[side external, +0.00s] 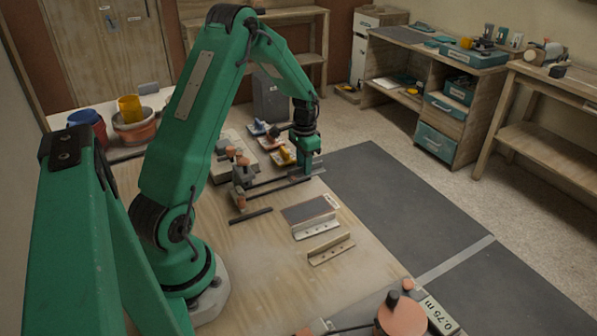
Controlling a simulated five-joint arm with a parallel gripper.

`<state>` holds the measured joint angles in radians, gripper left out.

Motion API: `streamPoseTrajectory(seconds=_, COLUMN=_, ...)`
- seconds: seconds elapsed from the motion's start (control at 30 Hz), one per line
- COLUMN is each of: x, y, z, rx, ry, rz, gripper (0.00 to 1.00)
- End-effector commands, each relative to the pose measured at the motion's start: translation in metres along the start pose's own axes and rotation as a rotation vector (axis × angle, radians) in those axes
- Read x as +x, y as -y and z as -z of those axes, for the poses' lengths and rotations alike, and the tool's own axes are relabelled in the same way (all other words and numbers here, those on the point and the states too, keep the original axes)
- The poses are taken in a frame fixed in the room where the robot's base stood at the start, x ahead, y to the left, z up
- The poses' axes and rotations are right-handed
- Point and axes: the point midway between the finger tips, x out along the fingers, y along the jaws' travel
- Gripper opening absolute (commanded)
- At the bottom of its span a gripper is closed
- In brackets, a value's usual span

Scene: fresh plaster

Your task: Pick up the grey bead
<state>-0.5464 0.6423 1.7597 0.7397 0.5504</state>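My gripper (306,168) points down at the far edge of the board, beside small trowels with blue, orange and yellow handles (284,155). Its fingers are too small here to show whether they are open or shut. I cannot tell for certain which piece is the grey bead. A short dark grey strip (250,216) lies flat on the board, left of and nearer than my gripper. A long dark bar (272,187) runs up to just below my gripper; whether they touch is unclear. A grey-topped angled piece (310,210) lies nearer, apart from my gripper.
A pale angled strip (331,249) lies on the near part of the board. A grey and orange tool (242,175) stands left of the bar. An orange-topped object (402,314) is at the front edge. Bare board (270,265) lies at the near left.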

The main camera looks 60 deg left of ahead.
Motion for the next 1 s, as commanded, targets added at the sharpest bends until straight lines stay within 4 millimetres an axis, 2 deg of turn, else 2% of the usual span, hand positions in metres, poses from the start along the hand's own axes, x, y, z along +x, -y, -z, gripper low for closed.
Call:
streamPoseTrajectory(seconds=0.13, x=0.000, y=0.000, z=0.000, rx=0.000, ry=0.000, rz=0.000, gripper=0.30)
streamPoseTrajectory(seconds=0.17, x=0.000, y=0.000, z=0.000, rx=0.000, ry=0.000, rz=0.000, gripper=0.26)
streamPoseTrajectory(seconds=0.3, x=0.000, y=0.000, z=0.000, rx=0.000, ry=0.000, rz=0.000, gripper=0.00)
streamPoseTrajectory(seconds=0.77, x=-0.003, y=0.000, z=0.000, rx=0.000, ry=-0.001, rz=0.001, gripper=0.00)
streamPoseTrajectory(seconds=1.0, x=-0.021, y=0.000, z=0.001, rx=0.000, ry=-0.003, rz=0.002, gripper=0.00)
